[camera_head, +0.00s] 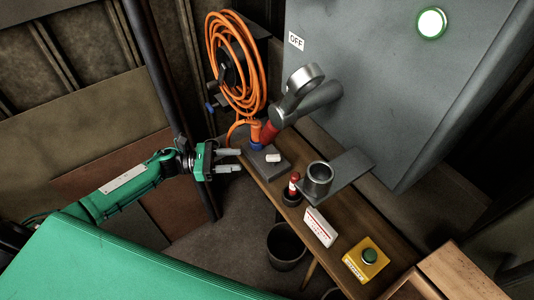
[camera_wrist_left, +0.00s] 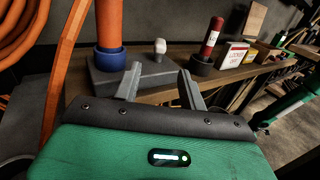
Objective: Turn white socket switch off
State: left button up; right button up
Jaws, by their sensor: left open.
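The white socket switch (camera_head: 273,158) sits on top of a dark grey socket box (camera_head: 262,166) on the wooden shelf. It also shows in the left wrist view (camera_wrist_left: 160,46), upright on the grey box (camera_wrist_left: 105,78), between and beyond my fingertips. An orange plug with a blue collar (camera_wrist_left: 110,58) stands in the box beside the switch. My left gripper (camera_head: 229,160) is open and empty, just left of the box, with its fingers pointing toward it. The fingers look apart from the switch. My right gripper is not in view.
A coiled orange cable (camera_head: 238,65) hangs behind the plug. A grey cabinet (camera_head: 385,90) with a lit green lamp (camera_head: 431,23) stands behind the shelf (camera_head: 330,219).

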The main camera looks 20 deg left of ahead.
aim_at(266, 164)
pick_arm(q)
jog(key=p+x, duration=0.3)
jog(key=x, duration=0.7)
jog(key=shift+r+p, duration=0.1)
jog(key=shift+p, duration=0.2)
